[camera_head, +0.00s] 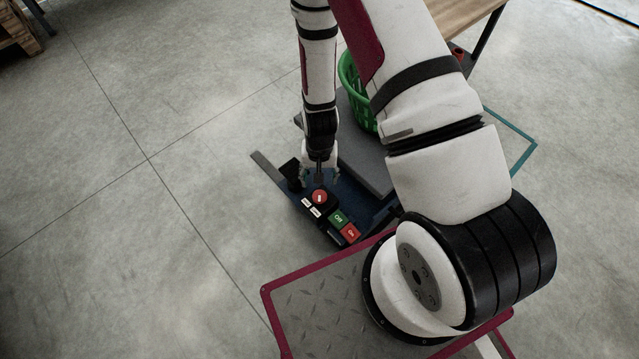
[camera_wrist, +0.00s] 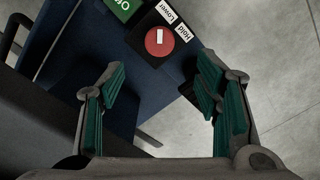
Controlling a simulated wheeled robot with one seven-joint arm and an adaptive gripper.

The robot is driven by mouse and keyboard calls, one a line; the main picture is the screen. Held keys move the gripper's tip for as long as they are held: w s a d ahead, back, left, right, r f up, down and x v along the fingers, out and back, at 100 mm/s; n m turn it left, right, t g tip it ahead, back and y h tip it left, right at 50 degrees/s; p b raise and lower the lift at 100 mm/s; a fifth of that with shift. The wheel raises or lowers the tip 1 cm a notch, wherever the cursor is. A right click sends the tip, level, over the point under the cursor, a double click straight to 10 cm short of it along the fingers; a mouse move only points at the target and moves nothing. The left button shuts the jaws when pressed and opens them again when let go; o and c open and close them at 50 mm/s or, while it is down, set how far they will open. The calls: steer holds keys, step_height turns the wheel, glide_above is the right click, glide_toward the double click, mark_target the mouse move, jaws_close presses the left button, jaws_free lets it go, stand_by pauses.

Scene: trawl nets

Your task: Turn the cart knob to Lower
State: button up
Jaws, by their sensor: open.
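The cart knob (camera_head: 319,196) is a round red disc with a white pointer mark, on a black block on the blue cart panel (camera_head: 352,196). In the wrist view the red knob (camera_wrist: 159,41) lies at the upper middle, beside white labels reading Lower (camera_wrist: 168,11) and Hold (camera_wrist: 184,31). Its white mark stands nearly upright in that view; which label it points to I cannot tell surely. My gripper (camera_head: 320,177) is just behind the knob in the head view, pointing down. In the wrist view my gripper (camera_wrist: 160,92) is open and empty, its green-padded fingers apart, the knob beyond their tips.
A green basket (camera_head: 352,90) stands on the grey cart deck (camera_head: 362,150) behind. A wooden tabletop (camera_head: 462,17) is at the upper right.

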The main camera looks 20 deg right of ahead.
steer(key=shift+r, duration=0.85)
steer(key=s+a+r+n, duration=0.1)
steer(key=s+r, duration=0.1)
steer(key=r, duration=1.2)
steer(key=s+a+r+n, duration=0.1)
steer(key=r, duration=1.4)
steer(key=s+d+r+n, duration=0.1)
steer(key=s+r, duration=0.6)
steer(key=s, duration=0.5)
steer(key=s+d+r+n, duration=0.1)
steer(key=s+r+n, duration=0.1)
steer(key=s+r, duration=0.75)
step_height(320, 180, up, 32)
steer(key=s+t+p, duration=0.1)
steer(key=t+p, duration=0.3)
steer(key=p, duration=2.8)
steer(key=shift+s+r, duration=0.15)
